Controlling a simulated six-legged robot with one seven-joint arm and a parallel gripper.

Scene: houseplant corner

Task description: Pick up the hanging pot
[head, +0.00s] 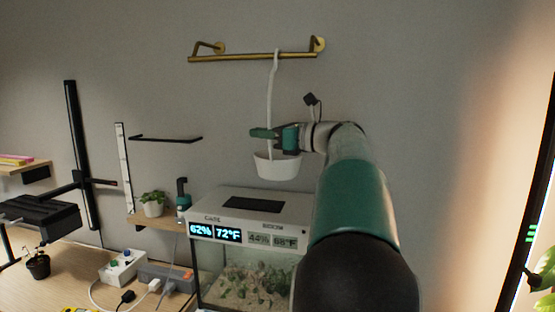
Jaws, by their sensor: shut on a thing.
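The white hanging pot (278,166) hangs in the middle of the head view, above a glass tank. Its long white hanger (271,88) rises to a hook over a brass rail (255,57) on the wall. My gripper (265,134) reaches in from the right at the lower part of the hanger, just above the pot's rim. It is shut on the hanger. The hook end still shows at the rail. The pot looks upright, and its inside is hidden.
The tank (243,218) with lit displays stands right below the pot. A small shelf (158,222) holds a potted plant (153,203) and a green bottle-like thing (183,198). Power strips (122,267) and cables lie on the wooden table. The wall around the rail is clear.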

